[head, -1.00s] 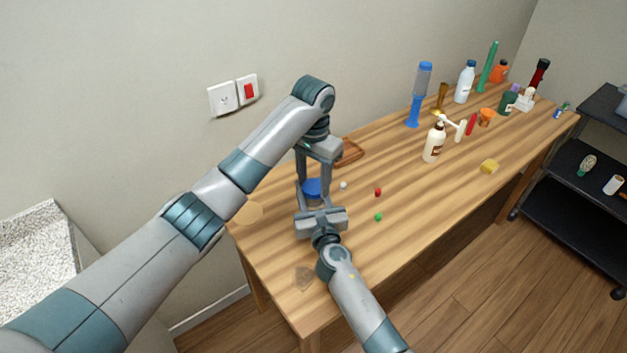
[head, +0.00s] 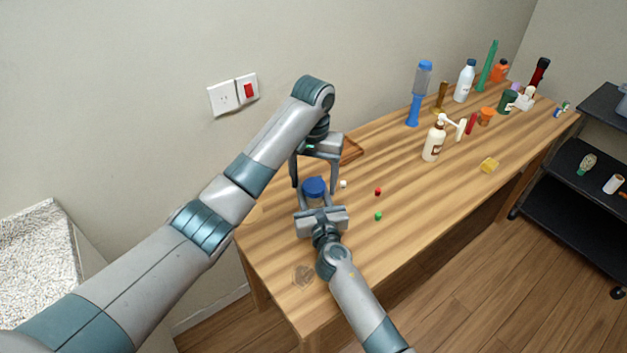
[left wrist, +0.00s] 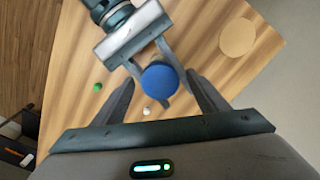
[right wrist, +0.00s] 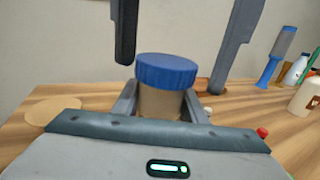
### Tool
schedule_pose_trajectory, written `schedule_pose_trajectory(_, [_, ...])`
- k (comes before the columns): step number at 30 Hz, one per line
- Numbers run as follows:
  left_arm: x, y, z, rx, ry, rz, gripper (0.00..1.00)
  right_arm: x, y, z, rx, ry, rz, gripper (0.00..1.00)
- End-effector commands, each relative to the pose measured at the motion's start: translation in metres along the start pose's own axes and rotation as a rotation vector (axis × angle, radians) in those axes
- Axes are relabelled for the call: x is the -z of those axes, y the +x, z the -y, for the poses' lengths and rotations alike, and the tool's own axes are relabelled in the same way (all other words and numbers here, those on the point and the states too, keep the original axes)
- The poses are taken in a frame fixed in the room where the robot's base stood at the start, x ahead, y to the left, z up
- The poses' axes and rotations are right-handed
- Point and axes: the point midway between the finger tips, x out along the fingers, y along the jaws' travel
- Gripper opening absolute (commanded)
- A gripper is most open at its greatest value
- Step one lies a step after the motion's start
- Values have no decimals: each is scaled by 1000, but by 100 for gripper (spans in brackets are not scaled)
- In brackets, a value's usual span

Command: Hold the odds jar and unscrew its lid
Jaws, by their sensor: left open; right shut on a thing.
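The odds jar (right wrist: 160,103) has a brownish body and a blue ridged lid (right wrist: 166,70); the lid also shows in the head view (head: 314,186) and from above in the left wrist view (left wrist: 160,81). The lid sits on the jar, which stands upright. My right gripper (head: 314,203) is shut on the jar's body from the near side, below the lid. My left gripper (head: 315,188) points down from above, open, with its fingers apart on either side of the lid and not touching it. In the right wrist view the left fingers hang above and beside the lid.
Small red (head: 378,191), green (head: 379,216) and white (head: 343,184) pieces lie right of the jar. A wooden tray (head: 352,150) is behind. A round tan disc (left wrist: 238,37) lies nearby. A pump bottle (head: 433,143) and several other items stand farther right.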

Motion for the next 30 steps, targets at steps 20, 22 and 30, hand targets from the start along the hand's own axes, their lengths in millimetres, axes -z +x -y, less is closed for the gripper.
schedule_pose_trajectory(20, [2, -1, 2, 4, 520, -2, 67, 0, 0, -1, -2, 0, 0, 16])
schedule_pose_trajectory(22, [2, -1, 2, 4, 526, -2, 67, 0, 0, -1, -2, 0, 0, 16])
schedule_pose_trajectory(30, [2, -1, 2, 3, 533, -2, 67, 0, 0, -1, -2, 0, 0, 16])
